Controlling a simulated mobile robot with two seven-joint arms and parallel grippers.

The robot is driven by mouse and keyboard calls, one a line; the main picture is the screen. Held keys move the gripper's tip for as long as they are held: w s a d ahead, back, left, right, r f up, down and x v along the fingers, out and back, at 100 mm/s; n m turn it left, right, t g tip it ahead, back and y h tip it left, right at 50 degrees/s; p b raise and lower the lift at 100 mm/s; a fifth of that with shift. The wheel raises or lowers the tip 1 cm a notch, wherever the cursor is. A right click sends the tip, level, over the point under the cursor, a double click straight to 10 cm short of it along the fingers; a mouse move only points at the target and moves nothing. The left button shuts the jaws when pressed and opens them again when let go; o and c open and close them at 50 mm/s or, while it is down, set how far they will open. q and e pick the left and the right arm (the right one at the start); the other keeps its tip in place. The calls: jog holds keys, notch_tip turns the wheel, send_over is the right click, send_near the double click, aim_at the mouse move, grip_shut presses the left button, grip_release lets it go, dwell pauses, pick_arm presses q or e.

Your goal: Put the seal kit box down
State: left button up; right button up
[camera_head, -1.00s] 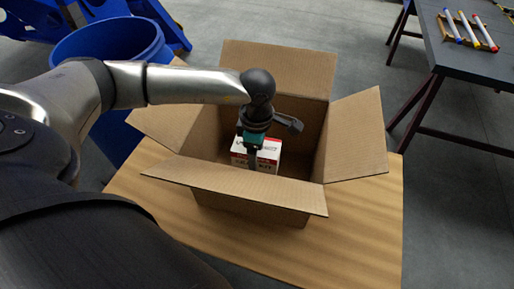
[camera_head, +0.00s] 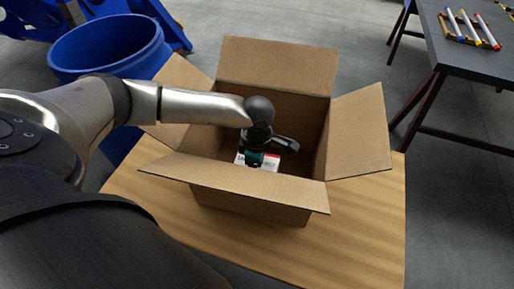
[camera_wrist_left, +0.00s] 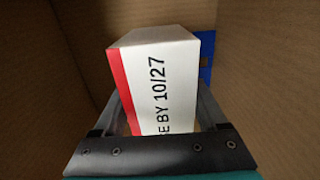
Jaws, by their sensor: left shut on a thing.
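The seal kit box (camera_head: 270,161) is a small white box with a red edge and black print. It is down inside the open cardboard box (camera_head: 275,68), mostly hidden in the head view by my wrist and the front flap. My left gripper (camera_head: 257,164) reaches down into the cardboard box and is shut on the seal kit box. In the left wrist view the seal kit box (camera_wrist_left: 160,85) sits between my two fingers, its printed face toward the camera. I cannot tell whether its underside touches the cardboard floor. My right gripper is not in view.
The cardboard box stands on a wooden table (camera_head: 350,235) with its flaps spread outward. A blue bin (camera_head: 110,48) stands behind at the left. A dark table (camera_head: 470,58) with several markers (camera_head: 470,28) is at the right. A blue thing (camera_wrist_left: 206,55) shows behind the seal kit box.

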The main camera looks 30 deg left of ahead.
pick_arm(q)
jog(key=shift+f+b, duration=0.3)
jog(key=shift+f, duration=0.15)
jog(key=o, duration=1.5)
jog(key=shift+r, duration=0.1)
jog(key=shift+r+p, duration=0.5)
jog(key=shift+p, duration=0.05)
notch_tip(320, 180, up, 12)
jog(key=shift+r+p, duration=0.1)
jog(key=shift+p, duration=0.5)
